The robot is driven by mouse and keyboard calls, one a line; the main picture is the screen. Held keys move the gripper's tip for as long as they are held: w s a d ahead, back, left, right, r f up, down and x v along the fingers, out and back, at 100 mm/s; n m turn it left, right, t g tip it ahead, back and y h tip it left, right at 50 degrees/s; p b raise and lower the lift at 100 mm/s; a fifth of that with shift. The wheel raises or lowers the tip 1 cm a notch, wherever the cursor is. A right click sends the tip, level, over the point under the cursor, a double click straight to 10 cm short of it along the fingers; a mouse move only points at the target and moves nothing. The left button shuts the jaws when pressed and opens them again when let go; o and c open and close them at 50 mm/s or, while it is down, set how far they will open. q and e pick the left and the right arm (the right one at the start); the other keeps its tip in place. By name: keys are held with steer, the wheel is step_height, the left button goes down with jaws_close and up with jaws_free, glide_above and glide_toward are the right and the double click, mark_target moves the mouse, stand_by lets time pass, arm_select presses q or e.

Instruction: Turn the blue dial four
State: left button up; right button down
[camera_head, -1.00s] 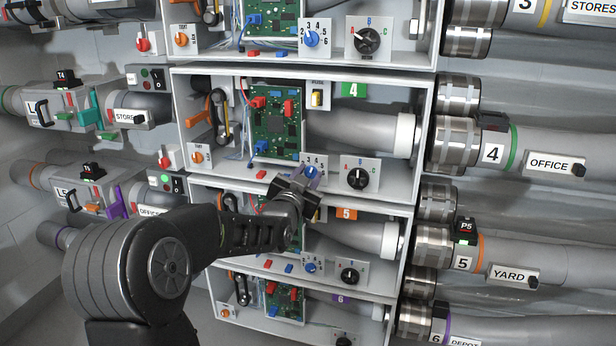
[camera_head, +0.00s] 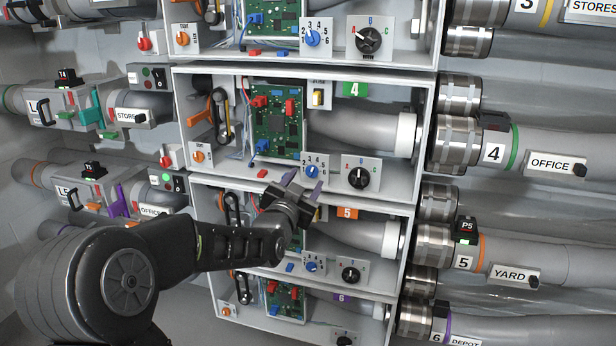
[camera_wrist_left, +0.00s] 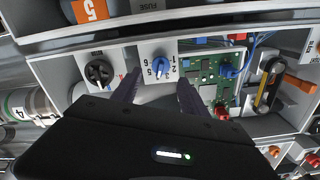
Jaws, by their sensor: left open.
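The blue dial (camera_head: 311,171) sits on a small white plate with numbers in the bay with the green 4 label (camera_head: 354,90). In the left wrist view the dial (camera_wrist_left: 160,67) appears upside down, between the two finger lines. Its white mark is too small to read against the numbers. My left gripper (camera_head: 301,185) is open and empty, just below and in front of the dial, apart from it. Its purple-grey fingers (camera_wrist_left: 157,90) are spread to either side in the left wrist view. My right gripper is in neither view.
A black A-B-C knob (camera_head: 358,178) is right of the dial. A green circuit board (camera_head: 277,125) with red and blue plugs is at its upper left. The shelf edge with the orange 5 label (camera_head: 347,213) lies below. Another blue dial (camera_head: 312,38) is in the bay above.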

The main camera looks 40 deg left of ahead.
arm_select(q)
steer(key=v, duration=0.3)
steer(key=shift+s+d, duration=0.1)
steer(key=shift+s, duration=0.25)
